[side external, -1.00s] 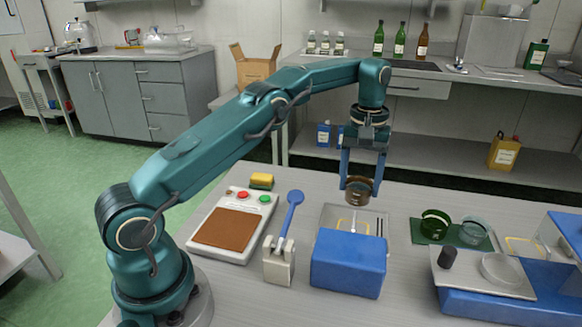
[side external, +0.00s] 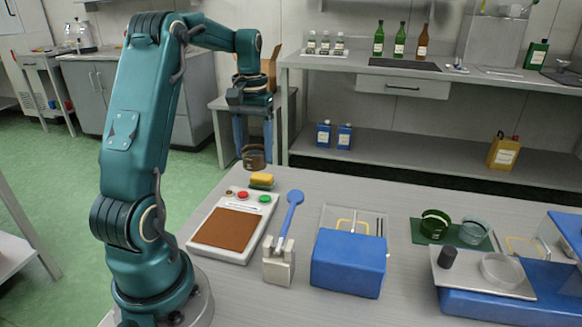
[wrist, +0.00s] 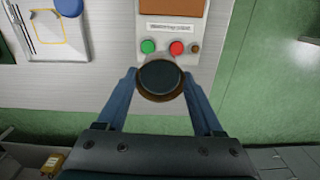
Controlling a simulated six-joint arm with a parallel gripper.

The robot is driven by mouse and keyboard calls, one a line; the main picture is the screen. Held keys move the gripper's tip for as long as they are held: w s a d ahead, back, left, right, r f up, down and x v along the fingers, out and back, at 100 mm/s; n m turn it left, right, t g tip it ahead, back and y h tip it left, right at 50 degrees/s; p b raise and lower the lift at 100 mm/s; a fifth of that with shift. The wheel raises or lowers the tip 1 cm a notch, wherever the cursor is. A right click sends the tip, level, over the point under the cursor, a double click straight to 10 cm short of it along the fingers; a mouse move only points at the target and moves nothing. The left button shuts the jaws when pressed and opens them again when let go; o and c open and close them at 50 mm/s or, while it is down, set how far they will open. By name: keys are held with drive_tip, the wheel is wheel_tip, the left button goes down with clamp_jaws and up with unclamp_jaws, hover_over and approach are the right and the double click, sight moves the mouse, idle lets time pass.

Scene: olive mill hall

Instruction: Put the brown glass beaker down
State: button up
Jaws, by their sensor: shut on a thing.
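The brown glass beaker (side external: 254,157) hangs upright between the blue fingers of my gripper (side external: 253,150), at the far left part of the table. My gripper is shut on it. In the wrist view the beaker (wrist: 161,80) shows from above as a dark round mouth with a brown rim, between the fingertips. There it overlaps the near edge of the panel with the buttons. In the side view it is above the level of the yellow sponge, near the table's far edge.
A white panel (side external: 199,240) with a brown pad and coloured buttons lies below, with a yellow sponge (side external: 262,180) behind it. A blue spoon-like tool (side external: 292,205) stands in a holder.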

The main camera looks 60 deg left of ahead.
drive_tip(key=shift+s+a+r+n, duration=0.25)
drive_tip(key=shift+s+a+n, duration=0.05)
drive_tip(key=shift+a, duration=0.15)
hover_over(300, 206)
wheel_tip(300, 206, down, 7)
drive_tip(key=shift+r, duration=0.1)
drive_tip(key=shift+f, duration=2)
drive_tip(key=shift+f, duration=0.2)
drive_tip(key=o, duration=0.8)
